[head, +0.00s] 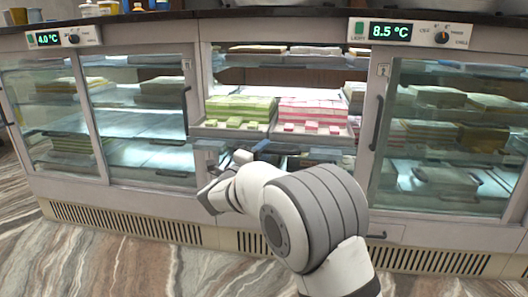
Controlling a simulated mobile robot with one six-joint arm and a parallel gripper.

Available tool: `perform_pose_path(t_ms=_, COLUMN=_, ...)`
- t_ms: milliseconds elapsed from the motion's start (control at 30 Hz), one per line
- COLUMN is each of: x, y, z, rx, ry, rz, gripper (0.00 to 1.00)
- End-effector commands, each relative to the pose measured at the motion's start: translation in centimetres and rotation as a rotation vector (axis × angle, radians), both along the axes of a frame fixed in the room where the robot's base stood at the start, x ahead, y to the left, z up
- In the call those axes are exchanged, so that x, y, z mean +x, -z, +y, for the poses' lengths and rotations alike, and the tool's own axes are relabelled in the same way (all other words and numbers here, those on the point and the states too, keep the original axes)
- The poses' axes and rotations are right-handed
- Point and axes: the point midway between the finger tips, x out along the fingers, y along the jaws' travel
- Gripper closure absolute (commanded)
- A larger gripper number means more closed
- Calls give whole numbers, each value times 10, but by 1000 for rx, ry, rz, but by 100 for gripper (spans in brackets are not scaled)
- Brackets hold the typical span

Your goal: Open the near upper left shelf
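The counter's middle bay (290,46) shows no glass pane that I can make out, and its shelves are exposed. An upper shelf there has two pale trays side by side, a left tray (222,131) with green sweets (240,108) and a right tray (338,140) with pink sweets (312,110). The trays' front edges seem to stand forward, near the frame.
Glass doors with dark upright handles close the left bays (135,100) and the right bay (450,130). Two control panels (395,32) sit under the dark countertop. Vent grilles (130,222) run along the base. The marbled floor (100,270) in front is clear.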

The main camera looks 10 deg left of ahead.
Motion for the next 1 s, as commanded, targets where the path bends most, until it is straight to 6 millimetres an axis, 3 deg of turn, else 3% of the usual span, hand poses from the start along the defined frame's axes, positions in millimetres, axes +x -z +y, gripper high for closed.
perform_pose_path(t_ms=200, x=-36, y=4, z=14, rx=-2, ry=-4, rz=3, gripper=64)
perform_pose_path(t_ms=433, x=-60, y=10, z=23, rx=-1, ry=-1, rz=1, gripper=64)
perform_pose_path(t_ms=833, x=-62, y=8, z=22, rx=-3, ry=-5, rz=4, gripper=64)
perform_pose_path(t_ms=1000, x=-46, y=-34, z=6, rx=-55, ry=-81, rz=60, gripper=64)
